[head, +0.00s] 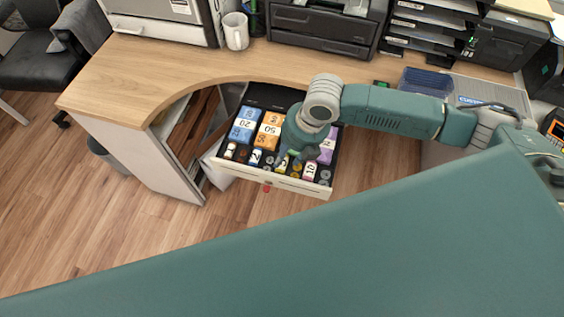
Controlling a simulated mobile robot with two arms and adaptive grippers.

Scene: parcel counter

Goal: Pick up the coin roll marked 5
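An open cash drawer (262,184) holds a row of short coin rolls along its front, in white, orange, blue and yellow. Their marks are too small to read surely, so I cannot tell which roll is marked 5. A yellow roll (281,166) stands close to my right gripper (291,160). My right arm comes in from the right and bends down over the drawer, with the gripper pointing down among the front rolls. The wrist hides part of the drawer and the fingers are too small to judge. My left gripper is not in view.
Blue (241,128) and orange (267,130) banknote stacks lie behind the rolls. The wooden counter (165,72) curves around the drawer and carries a white mug (235,31), a black printer (325,25) and paper trays (425,25). An office chair (45,55) stands at the left.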

